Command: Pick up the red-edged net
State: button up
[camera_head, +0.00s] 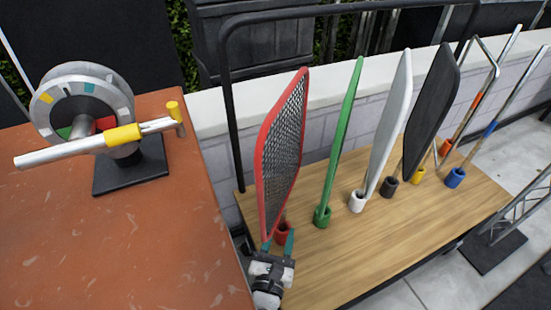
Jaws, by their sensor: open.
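The red-edged net (283,150) is a tall panel of dark mesh in a red frame. It stands slightly tilted at the left end of a wooden-topped cart, with its foot at a red holder (283,229). My gripper (278,243) is at the lower middle, just in front of the net's bottom end and the red holder. Its two teal fingers point up and are open. The left finger overlaps the net's lower tip in the picture. I cannot tell whether the fingers touch the net or stand around it.
A green panel (342,140), a white panel (388,125) and a black panel (432,110) stand in holders to the right, then bent metal rods. The cart (400,240) has a black handle rail (228,100). A reddish table (120,230) with a wheel device (85,110) fills the left.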

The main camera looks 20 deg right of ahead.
aim_at(283, 217)
jog(key=x, duration=0.4)
jog(key=b+x, duration=0.1)
jog(key=x, duration=0.1)
jog(key=shift+w+a+r, duration=0.1)
jog(key=shift+w+r, duration=0.05)
jog(key=shift+r, duration=0.2)
grip_shut()
